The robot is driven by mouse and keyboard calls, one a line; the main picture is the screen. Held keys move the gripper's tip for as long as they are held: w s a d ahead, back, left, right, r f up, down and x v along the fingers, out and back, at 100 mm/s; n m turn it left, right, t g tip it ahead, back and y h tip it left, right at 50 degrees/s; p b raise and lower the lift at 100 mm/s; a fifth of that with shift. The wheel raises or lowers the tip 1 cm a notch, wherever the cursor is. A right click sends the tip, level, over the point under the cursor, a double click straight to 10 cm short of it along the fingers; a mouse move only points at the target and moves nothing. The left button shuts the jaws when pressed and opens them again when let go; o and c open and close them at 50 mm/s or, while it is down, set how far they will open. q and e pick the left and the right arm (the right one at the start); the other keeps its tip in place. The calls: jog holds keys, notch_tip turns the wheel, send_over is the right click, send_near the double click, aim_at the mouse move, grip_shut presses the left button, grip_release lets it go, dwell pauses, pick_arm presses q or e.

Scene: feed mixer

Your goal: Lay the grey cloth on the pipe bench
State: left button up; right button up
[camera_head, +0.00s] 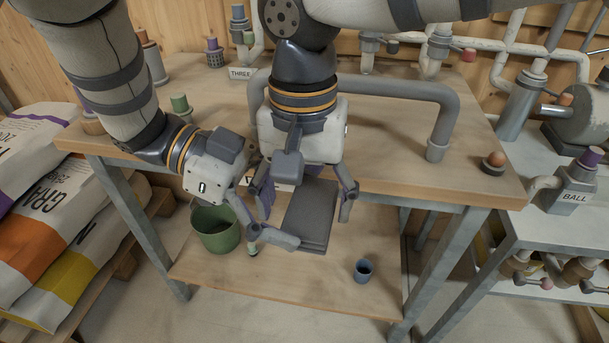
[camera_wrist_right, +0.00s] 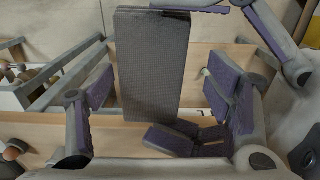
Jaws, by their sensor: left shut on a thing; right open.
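The grey cloth (camera_head: 312,212) is a folded, dark grey rectangle in front of the pipe bench (camera_head: 400,165), over its lower shelf in the head view. It also shows in the right wrist view (camera_wrist_right: 152,65). My left gripper (camera_head: 284,238) is shut on the cloth's near edge. My right gripper (camera_head: 308,200) is open, its fingers on either side of the cloth with gaps in the right wrist view. The bench has a wooden top with a thick grey pipe (camera_head: 400,90) arching over it. My right gripper and wrist hide part of the bench's front edge.
A small round fitting (camera_head: 493,163) sits at the top's right corner. Feed sacks (camera_head: 40,200) are at left, a metal side table (camera_head: 560,235) at right.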

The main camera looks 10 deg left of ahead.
jog(key=shift+a, duration=0.1)
jog(key=c, duration=1.2)
pick_arm(q)
jog(key=o, duration=0.9)
jog(key=shift+d, duration=0.1)
jog(key=shift+c, duration=0.2)
pick_arm(e)
jog(key=shift+c, duration=0.2)
